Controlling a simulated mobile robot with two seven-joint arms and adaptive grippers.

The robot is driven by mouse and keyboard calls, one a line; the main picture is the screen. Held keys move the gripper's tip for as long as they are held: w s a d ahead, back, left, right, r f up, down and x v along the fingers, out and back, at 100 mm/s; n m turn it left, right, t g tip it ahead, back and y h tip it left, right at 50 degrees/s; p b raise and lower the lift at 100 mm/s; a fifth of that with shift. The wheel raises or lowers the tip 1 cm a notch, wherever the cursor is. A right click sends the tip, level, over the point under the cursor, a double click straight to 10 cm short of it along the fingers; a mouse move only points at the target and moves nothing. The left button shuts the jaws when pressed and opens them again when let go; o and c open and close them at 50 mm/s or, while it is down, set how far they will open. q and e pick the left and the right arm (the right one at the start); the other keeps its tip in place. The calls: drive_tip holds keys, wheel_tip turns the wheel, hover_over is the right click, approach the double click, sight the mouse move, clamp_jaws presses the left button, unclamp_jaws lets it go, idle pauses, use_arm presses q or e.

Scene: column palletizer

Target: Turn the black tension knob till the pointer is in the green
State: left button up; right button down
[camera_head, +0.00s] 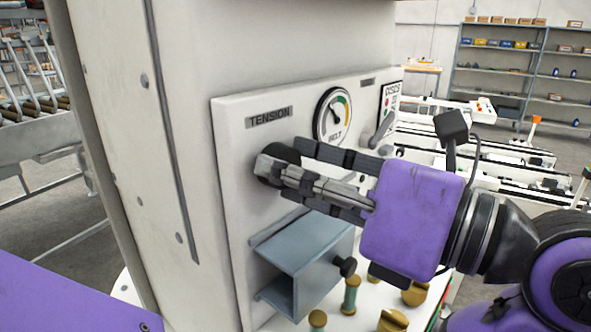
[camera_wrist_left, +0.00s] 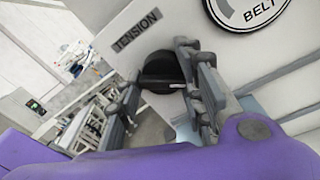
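The black tension knob (camera_head: 272,158) sits on the pale panel under the TENSION label (camera_head: 269,118). It also shows in the left wrist view (camera_wrist_left: 160,72). My left gripper (camera_head: 280,157) is at the knob, its fingers apart, one on either side of it. In the left wrist view the right-hand finger overlaps the knob's edge; firm contact cannot be made out. The round BELT gauge (camera_head: 333,116) is up and right of the knob. Its dark pointer seems to lean up-left, in the white part, left of the coloured arc. My right gripper is not in view.
A grey box-like bracket (camera_head: 305,262) with a black side knob (camera_head: 345,266) juts out below the gripper. A grey lever (camera_head: 382,130) stands right of the gauge. Shelves (camera_head: 500,75) are far behind.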

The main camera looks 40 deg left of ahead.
use_arm(q)
drive_tip(key=c, duration=0.3)
drive_tip(key=shift+s+f+n+b, duration=0.1)
drive_tip(key=shift+n+b, duration=0.25)
drive_tip(key=shift+n, duration=0.25)
drive_tip(key=o, duration=1)
drive_tip(key=d, duration=1.2)
drive_tip(key=shift+w, duration=0.4)
